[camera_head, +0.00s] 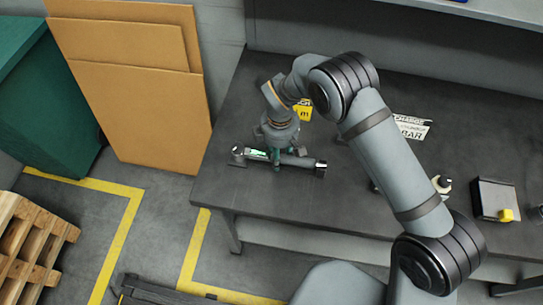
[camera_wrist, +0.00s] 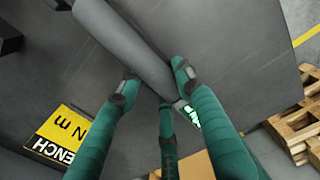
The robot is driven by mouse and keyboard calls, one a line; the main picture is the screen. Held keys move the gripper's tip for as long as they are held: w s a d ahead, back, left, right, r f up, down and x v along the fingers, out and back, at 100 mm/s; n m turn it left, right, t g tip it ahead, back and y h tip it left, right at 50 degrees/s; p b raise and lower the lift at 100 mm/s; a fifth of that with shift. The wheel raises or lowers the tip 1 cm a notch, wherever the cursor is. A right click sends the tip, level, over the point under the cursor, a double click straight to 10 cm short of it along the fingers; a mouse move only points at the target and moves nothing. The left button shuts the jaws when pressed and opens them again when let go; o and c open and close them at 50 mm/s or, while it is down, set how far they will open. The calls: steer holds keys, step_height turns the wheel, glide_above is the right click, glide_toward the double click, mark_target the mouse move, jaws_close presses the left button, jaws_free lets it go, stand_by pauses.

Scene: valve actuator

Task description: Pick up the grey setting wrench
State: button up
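The grey setting wrench (camera_head: 302,161) lies on the dark workbench (camera_head: 225,190) near its left front part, with a lit green display at its left portion. In the wrist view its thick grey shaft (camera_wrist: 118,38) runs diagonally from the upper left to the middle. My gripper (camera_head: 276,161) is right over the wrench, pointing down. In the wrist view its green fingers (camera_wrist: 155,84) are spread, with fingertips on either side of the shaft. Gaps show between the fingertips, and I cannot tell whether any touches the shaft. The fingers hide part of the display end.
A yellow and black label (camera_wrist: 58,135) lies beside the wrench. A white sign (camera_head: 411,127) and a dark box with a yellow part (camera_head: 495,200) are further right on the bench. Cardboard (camera_head: 140,100), a green bin (camera_head: 50,95) and a wooden pallet (camera_head: 30,245) stand left of it.

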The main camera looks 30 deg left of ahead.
steer(key=c, duration=0.8)
